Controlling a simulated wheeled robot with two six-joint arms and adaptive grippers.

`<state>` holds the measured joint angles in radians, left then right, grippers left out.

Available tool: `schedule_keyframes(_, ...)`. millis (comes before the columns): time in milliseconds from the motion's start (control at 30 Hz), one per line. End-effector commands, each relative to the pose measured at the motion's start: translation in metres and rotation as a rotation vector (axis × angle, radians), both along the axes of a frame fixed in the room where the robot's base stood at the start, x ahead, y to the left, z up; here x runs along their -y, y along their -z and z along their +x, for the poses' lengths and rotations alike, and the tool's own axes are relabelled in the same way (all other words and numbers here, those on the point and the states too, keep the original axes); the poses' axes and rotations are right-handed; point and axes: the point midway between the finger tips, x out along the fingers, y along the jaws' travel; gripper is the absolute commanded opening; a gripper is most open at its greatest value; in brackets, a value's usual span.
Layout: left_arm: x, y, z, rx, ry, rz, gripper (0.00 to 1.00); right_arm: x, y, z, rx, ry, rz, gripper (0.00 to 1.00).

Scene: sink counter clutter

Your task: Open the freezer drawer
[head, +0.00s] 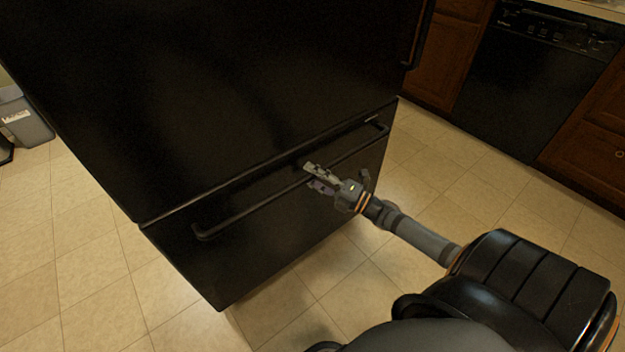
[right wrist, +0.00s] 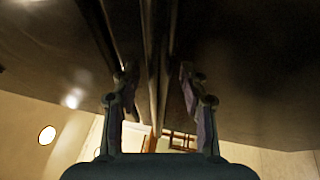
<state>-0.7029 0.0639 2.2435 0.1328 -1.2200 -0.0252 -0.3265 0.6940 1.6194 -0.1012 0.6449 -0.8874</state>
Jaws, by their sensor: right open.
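The black freezer drawer (head: 270,235) is the lower part of a black refrigerator and looks closed, its front in line with the door above. Its long bar handle (head: 255,205) runs across the upper part of the drawer front. My right gripper (head: 312,175) is at the middle of this handle, with its fingers above and below the bar. In the right wrist view the open fingers (right wrist: 156,85) stand on either side of the handle bar (right wrist: 154,60). Whether a finger touches the bar I cannot tell. My left gripper is not in view.
The refrigerator's upper door (head: 200,90) is above the drawer. A black dishwasher (head: 535,75) and wooden cabinets (head: 590,150) stand at the right. A grey bin (head: 25,118) is at the far left. The tiled floor (head: 300,310) before the drawer is clear apart from my own body.

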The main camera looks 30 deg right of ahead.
Motion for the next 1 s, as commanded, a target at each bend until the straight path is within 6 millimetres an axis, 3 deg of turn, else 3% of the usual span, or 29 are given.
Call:
schedule_keyframes(267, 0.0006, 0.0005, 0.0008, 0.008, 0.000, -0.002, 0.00, -0.0010, -0.0011, 0.0023, 0.000, 0.001, 0.001, 0.44)
schedule_keyframes(600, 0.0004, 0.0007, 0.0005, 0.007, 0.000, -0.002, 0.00, -0.0009, -0.0006, 0.0021, -0.001, 0.001, 0.001, 0.00)
schedule_keyframes(1000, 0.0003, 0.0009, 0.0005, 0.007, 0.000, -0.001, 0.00, -0.0018, -0.0003, 0.0020, -0.001, 0.001, 0.001, 0.00)
